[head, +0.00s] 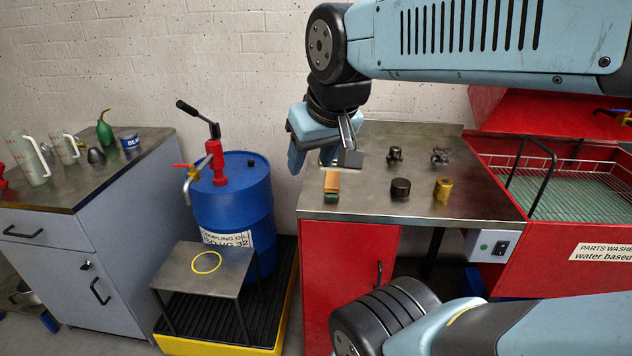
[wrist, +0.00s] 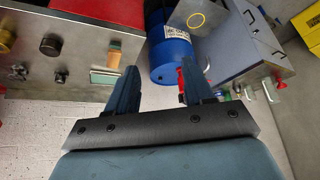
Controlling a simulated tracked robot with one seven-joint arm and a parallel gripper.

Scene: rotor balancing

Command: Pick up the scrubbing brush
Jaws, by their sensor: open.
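The scrubbing brush (head: 332,184) has an orange-brown wooden body with a green part. It lies near the left edge of the steel worktop (head: 365,205). My gripper (head: 325,156) is open above and just behind the brush in the head view, with nothing seen between its fingers. In the wrist view the brush (wrist: 113,57) is left of my open gripper (wrist: 160,68), near the left finger and outside the gap. It stands apart from the fingers as far as I can tell.
Dark fittings (head: 394,154), a black cylinder (head: 400,188) and a brass piece (head: 443,189) stand right of the brush. A red parts washer (head: 500,235) with a wire basket is further right. A blue drum (head: 240,195) with a pump stands left of the worktop.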

